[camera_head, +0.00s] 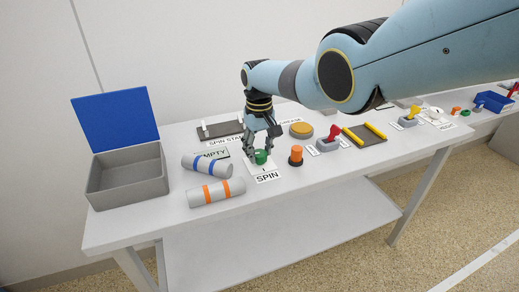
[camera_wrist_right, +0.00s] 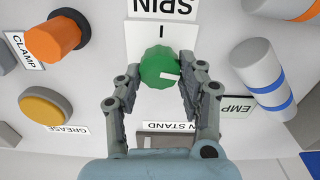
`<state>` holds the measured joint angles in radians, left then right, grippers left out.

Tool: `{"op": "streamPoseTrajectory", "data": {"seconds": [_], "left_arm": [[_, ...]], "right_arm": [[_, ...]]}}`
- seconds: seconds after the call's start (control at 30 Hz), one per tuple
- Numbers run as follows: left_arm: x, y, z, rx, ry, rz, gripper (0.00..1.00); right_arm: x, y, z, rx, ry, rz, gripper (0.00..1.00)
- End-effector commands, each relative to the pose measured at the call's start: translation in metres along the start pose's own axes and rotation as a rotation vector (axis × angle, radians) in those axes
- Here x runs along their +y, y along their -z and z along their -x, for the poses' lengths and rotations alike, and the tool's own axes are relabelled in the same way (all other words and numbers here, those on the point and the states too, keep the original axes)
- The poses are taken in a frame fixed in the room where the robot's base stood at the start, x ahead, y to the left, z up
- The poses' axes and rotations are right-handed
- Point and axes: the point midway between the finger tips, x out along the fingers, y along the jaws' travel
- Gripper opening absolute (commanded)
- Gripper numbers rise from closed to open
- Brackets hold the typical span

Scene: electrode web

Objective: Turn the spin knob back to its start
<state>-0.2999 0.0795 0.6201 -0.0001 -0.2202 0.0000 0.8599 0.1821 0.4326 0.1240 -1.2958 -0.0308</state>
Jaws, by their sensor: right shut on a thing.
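The green spin knob (camera_head: 261,157) sits on a white plate by the SPIN label (camera_head: 267,177). In the right wrist view the knob (camera_wrist_right: 158,66) has a white pointer line aimed right and slightly down. A black tick on the plate (camera_wrist_right: 163,30) stands above the knob, so line and tick are not aligned. My right gripper (camera_head: 262,150) reaches down over the knob, with its two fingers shut on the knob's sides; they also show in the wrist view (camera_wrist_right: 162,73). My left gripper is not in view.
An orange clamp knob (camera_head: 295,155) stands close right of the spin knob. Two grey cylinders, one blue-banded (camera_head: 206,166) and one orange-banded (camera_head: 215,192), lie to the left, beside a grey bin (camera_head: 127,190) with a blue lid. A yellow grease button (camera_head: 301,130) is behind.

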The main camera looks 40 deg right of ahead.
Motion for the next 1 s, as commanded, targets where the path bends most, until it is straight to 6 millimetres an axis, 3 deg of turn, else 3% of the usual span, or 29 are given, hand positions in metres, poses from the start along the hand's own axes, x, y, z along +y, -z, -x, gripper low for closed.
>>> {"op": "streamPoseTrajectory", "data": {"seconds": [1.0], "left_arm": [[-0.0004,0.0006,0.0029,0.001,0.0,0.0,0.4]], "right_arm": [[-0.0033,-0.0004,0.0013,0.003,-0.001,0.962,0.07]]}}
